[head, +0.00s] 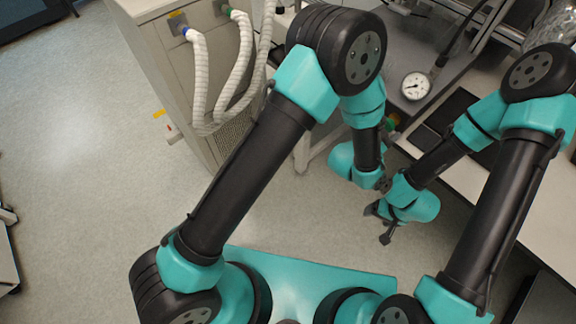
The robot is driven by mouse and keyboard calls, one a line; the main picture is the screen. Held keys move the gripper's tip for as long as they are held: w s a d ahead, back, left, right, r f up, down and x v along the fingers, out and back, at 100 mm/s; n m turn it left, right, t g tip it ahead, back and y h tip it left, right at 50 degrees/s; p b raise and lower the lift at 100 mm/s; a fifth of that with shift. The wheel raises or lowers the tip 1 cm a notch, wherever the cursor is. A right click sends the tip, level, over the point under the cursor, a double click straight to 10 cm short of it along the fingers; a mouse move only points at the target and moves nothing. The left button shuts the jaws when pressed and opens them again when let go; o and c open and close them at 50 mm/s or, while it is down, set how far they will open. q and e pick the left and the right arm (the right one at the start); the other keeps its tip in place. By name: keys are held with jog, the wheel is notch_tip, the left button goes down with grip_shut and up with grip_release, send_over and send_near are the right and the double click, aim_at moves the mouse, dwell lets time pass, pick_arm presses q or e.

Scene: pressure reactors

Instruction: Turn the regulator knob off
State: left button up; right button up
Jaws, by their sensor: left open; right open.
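I cannot clearly make out the regulator knob. A small green, yellow and red part (393,122) shows just right of my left forearm, mostly hidden by it, and I cannot tell what it is. A round white pressure gauge (415,86) stands above it on the bench. My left gripper (385,185) is a small dark shape at the end of its teal wrist, beside my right wrist and partly hidden; it is open. My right gripper (379,223) hangs just below it, over the floor, with its dark fingers apart and nothing between them.
A beige cabinet (150,60) with white ribbed hoses (199,85) stands at the upper left. The white bench (540,210) runs along the right, with a black flat panel (440,115) on it. Open grey floor (90,170) lies at the left.

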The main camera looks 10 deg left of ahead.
pick_arm(q)
jog(key=v, duration=1.6)
jog(key=w+a+f+n+g+y, duration=0.2)
jog(key=a+f+n+g+y, duration=0.4)
jog(key=a+f, duration=0.8)
jog(key=shift+a+f+n+g, duration=0.45)
jog(key=shift+a+n, duration=0.55)
jog(key=shift+a, duration=0.9)
jog(key=shift+w, duration=0.1)
jog(key=s+a+f+n+g, duration=0.2)
jog(key=s+a+n+g, duration=0.1)
jog(key=a, duration=0.3)
jog(key=s+a+f+n+g+y, duration=0.1)
jog(key=s+a+f+n+g, duration=0.2)
jog(key=s+a, duration=0.3)
jog(key=shift+a+f+g, duration=0.3)
jog(key=shift+a+g, duration=0.05)
jog(key=shift+a, duration=0.15)
jog(key=shift+s, duration=0.1)
